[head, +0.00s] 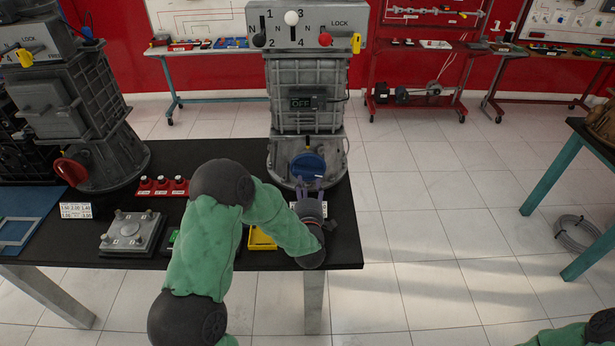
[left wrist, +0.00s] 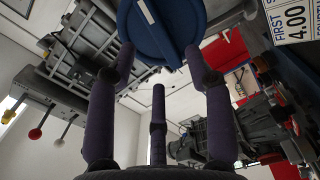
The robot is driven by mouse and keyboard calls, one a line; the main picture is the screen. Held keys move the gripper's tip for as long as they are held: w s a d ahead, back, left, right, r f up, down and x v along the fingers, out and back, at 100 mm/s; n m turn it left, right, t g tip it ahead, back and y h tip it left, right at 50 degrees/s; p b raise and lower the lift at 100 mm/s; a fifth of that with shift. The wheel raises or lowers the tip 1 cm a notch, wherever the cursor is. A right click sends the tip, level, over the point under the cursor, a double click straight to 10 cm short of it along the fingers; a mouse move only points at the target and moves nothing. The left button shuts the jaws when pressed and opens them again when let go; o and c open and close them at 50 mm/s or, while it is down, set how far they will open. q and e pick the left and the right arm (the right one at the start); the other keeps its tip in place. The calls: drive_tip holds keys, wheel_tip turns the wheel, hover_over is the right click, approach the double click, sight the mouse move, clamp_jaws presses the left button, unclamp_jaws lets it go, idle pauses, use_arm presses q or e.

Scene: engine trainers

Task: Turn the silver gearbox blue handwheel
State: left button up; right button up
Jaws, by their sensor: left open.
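The silver gearbox (head: 308,95) stands upright at the back right of the black table. Its round blue handwheel (head: 307,166) is low on the front. My left gripper (head: 308,186) is just in front of the handwheel, fingers pointing at it. In the left wrist view the blue handwheel (left wrist: 163,25) fills the top middle, with a raised bar across its face. The fingers of my left gripper (left wrist: 160,58) are spread and empty, two tips at the wheel's lower edge. I cannot tell whether they touch it. My right gripper is out of view.
A second grey gearbox (head: 75,115) with a red handwheel (head: 71,172) stands at the left. Red blocks (head: 162,186), a grey plate fixture (head: 131,232) and a yellow tray (head: 262,238) lie on the black table (head: 343,243).

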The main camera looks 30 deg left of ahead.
sight(307, 173)
use_arm(q)
drive_tip(key=shift+b+x, duration=0.45)
drive_tip(key=shift+x, duration=2.3)
clamp_jaws()
